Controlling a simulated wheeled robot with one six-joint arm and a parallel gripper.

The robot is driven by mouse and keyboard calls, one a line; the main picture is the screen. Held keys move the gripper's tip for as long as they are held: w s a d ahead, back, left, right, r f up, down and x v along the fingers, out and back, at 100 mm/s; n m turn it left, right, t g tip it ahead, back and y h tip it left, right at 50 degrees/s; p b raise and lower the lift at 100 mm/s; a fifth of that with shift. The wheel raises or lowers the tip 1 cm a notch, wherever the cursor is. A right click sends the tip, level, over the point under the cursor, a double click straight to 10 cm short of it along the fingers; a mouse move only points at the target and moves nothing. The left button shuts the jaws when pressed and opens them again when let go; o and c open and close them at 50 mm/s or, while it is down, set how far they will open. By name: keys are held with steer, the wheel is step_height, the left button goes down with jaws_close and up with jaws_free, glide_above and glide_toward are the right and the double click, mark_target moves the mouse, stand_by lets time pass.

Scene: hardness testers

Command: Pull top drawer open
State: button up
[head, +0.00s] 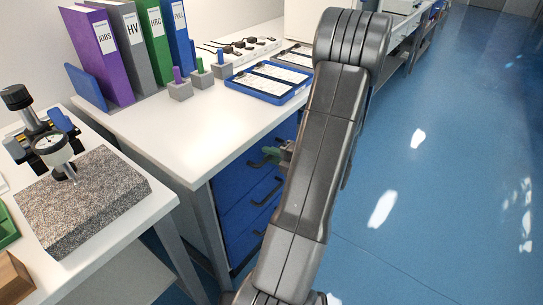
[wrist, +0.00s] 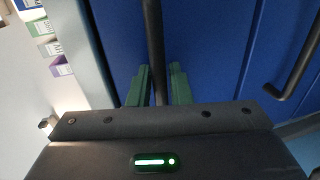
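The top drawer (head: 232,181) is the upper blue front of the cabinet under the white bench, and it looks closed. Its dark bar handle (wrist: 153,45) runs up the wrist view, in front of the blue drawer face (wrist: 205,50). My gripper (wrist: 158,72) has its two green fingers on either side of this bar. A gap shows between the bar and the right finger, so the fingers are open around it.
A lower drawer's handle (head: 268,192) shows below; a neighbouring handle (wrist: 297,65) is at the right of the wrist view. The bench top (head: 190,130) carries binders and a blue tray (head: 268,84). A side table with a granite block (head: 85,200) stands left. Blue floor (head: 440,200) is clear right.

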jaws_close()
steer(key=shift+d, duration=0.1)
steer(key=f+p+v, duration=0.2)
steer(key=p+v, duration=0.2)
steer(key=v, duration=0.6)
steer(key=f+p+v, duration=0.2)
steer(key=p+v, duration=0.2)
steer(key=v, duration=0.6)
steer(key=s+f+p+v, duration=0.1)
steer(key=p+v, duration=0.3)
steer(key=v, duration=0.7)
steer(key=shift+d+f, duration=0.4)
steer(key=shift+f, duration=0.1)
jaws_free()
